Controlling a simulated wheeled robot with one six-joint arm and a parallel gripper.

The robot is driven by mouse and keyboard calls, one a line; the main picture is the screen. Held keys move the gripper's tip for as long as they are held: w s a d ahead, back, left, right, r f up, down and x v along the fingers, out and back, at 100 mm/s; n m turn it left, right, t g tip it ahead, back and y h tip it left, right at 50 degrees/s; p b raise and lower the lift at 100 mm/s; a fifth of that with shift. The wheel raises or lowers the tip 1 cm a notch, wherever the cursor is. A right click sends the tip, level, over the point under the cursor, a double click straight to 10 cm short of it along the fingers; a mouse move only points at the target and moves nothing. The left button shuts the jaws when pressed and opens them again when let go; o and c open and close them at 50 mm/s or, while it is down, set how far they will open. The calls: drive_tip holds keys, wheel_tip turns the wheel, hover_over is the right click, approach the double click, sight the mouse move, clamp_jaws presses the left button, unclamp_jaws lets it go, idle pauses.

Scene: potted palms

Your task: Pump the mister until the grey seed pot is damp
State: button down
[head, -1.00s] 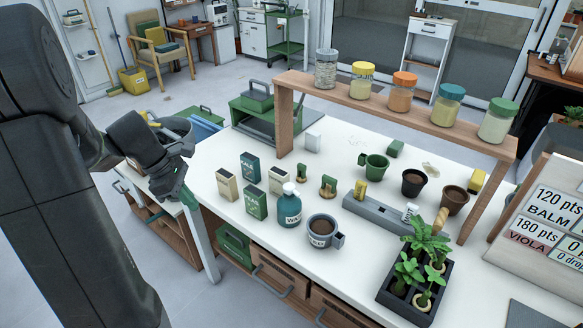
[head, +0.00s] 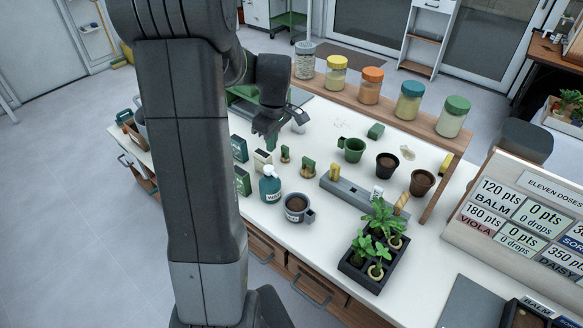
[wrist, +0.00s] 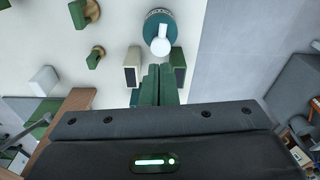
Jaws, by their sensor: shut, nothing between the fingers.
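The mister (head: 269,187) is a teal bottle with a white pump top, standing upright on the white bench. The grey seed pot (head: 297,207) stands just right of it, with dark soil inside and a block on its side. My gripper (head: 271,144) is above the bench, behind the mister in the head view, shut and empty. In the wrist view my green fingers (wrist: 160,84) are together, pointing at the mister (wrist: 159,40), with a visible gap. The seed pot is not in the wrist view.
Seed boxes (head: 242,181) stand left of the mister and small wood-and-green stamps (head: 308,168) behind it. A grey rail (head: 351,191), pots and a black plant tray (head: 365,277) lie to the right. A wooden shelf (head: 391,116) with jars spans the back.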

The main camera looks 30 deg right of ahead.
sight(270, 168)
drive_tip(key=shift+f, duration=0.1)
idle(0.3)
drive_tip(key=shift+w+a+f+b, duration=0.2)
drive_tip(key=shift+f+b, duration=1)
drive_tip(key=shift+f, duration=0.5)
drive_tip(key=shift+w+a+f+b, duration=0.1)
drive_tip(key=shift+w+f+b, duration=0.05)
drive_tip(key=shift+f+b, duration=1.3)
drive_tip(key=shift+f, duration=0.25)
wheel_tip(270, 168, down, 2)
drive_tip(key=shift+f+b, duration=0.1)
drive_tip(key=shift+b, duration=0.5)
drive_tip(key=shift+r, duration=0.25)
drive_tip(key=s, duration=0.1)
drive_tip(key=s+d+r, duration=0.1)
drive_tip(key=shift+s+d+p, duration=0.3)
drive_tip(key=shift+s+p, duration=0.05)
drive_tip(key=shift+p, duration=0.05)
